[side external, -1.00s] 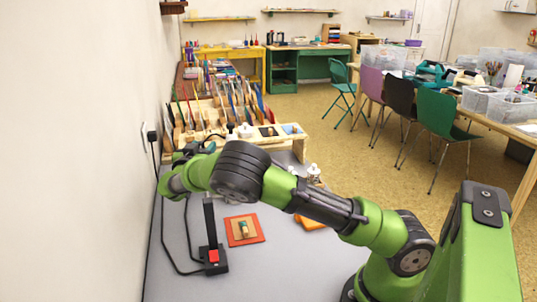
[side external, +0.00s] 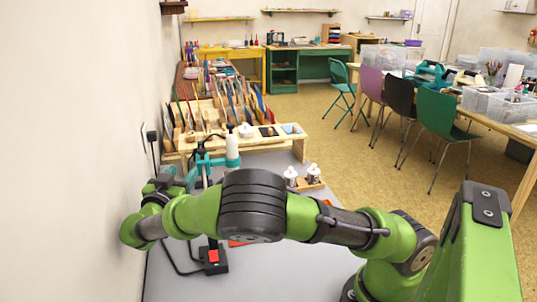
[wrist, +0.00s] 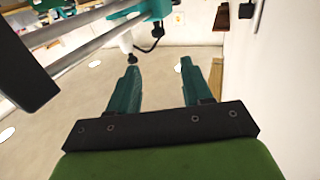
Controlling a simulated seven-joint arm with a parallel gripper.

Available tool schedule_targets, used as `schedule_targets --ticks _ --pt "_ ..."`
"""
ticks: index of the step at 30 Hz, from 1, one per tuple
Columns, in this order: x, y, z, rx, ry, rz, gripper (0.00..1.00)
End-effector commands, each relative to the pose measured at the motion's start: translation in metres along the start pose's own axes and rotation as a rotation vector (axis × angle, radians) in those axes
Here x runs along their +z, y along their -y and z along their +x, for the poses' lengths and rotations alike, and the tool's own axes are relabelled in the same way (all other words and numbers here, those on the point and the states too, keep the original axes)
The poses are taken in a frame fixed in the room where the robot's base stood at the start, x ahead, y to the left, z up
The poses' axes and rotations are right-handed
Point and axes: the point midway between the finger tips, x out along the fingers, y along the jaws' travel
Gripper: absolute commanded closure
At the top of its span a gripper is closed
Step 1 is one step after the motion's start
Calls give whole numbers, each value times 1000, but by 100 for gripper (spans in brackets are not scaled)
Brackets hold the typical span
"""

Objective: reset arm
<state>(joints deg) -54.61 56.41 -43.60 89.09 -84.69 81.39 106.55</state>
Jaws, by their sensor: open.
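My gripper (wrist: 158,78) is open in the wrist view, with its two teal fingers apart and nothing between them. In the side external view, my arm crosses the front of the grey table (side external: 290,275) and bends toward the left wall, and the fingertips cannot be made out clearly. An orange-red pad (side external: 237,243) shows only as a sliver under my arm; whatever lies on it is hidden. Another orange piece (side external: 327,202) is mostly covered by my arm.
A black base with a red button (side external: 213,257) stands below my arm. Two small white pieces (side external: 302,175) stand on wood. The left wall (side external: 75,150) is close; the front right tabletop is clear.

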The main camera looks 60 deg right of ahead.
Motion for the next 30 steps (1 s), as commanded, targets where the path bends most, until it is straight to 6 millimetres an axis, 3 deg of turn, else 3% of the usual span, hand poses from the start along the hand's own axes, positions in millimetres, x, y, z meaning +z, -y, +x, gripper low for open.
schedule_targets --ticks 8,13,17,23,30 --pt "0 -10 9 36 41 14 51" --pt "8 -60 36 195 254 67 51" --pt "20 -104 45 293 515 46 51" --pt "26 -158 24 238 981 -48 51" --pt "-5 -197 -28 -172 1349 -112 51"
